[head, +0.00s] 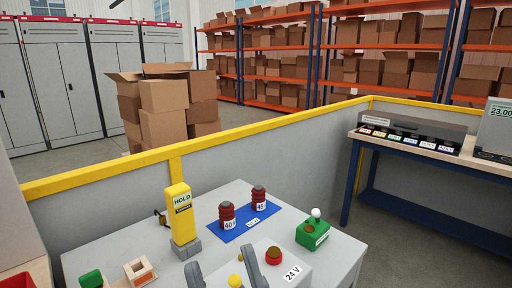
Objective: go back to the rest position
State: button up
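My gripper (224,271) appears at the bottom edge of the head view as two dark grey fingers set well apart, with nothing visible held between them. It is in front of a light grey box (292,272) labelled 24 V, which has a red button (273,256) and a yellow knob (235,281). The rest of my arm is out of view below. I cannot tell how high the fingers are above the box.
The grey table (110,242) also bears a yellow HOLD post (181,214), a blue mat (245,229) with two dark red insulators, a green joystick box (313,233), a green block (91,279) and a wooden frame (140,271). A yellow-railed partition (270,170) stands behind; a workbench (410,146) is right.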

jog(key=s+d+f+m+g+h, duration=0.1)
jog(key=s+d+f+m+h, duration=0.1)
jog(key=d+f+m+h, duration=0.5)
jog(key=s+d+f+m+g+h, duration=0.1)
jog(key=s+d+f+m+h, duration=0.15)
jog(key=d+f+h, duration=0.7)
jog(key=s+d+f+g, duration=0.3)
jog(key=s+d+f, duration=0.1)
jog(key=s+f, duration=0.3)
jog(key=s+d+f+g, duration=0.3)
jog(key=s+f, duration=0.3)
jog(key=s, duration=0.3)
jog(key=shift+d+f+m, duration=0.4)
jog(key=shift+d+m, duration=0.05)
jog(key=shift+d, duration=0.35)
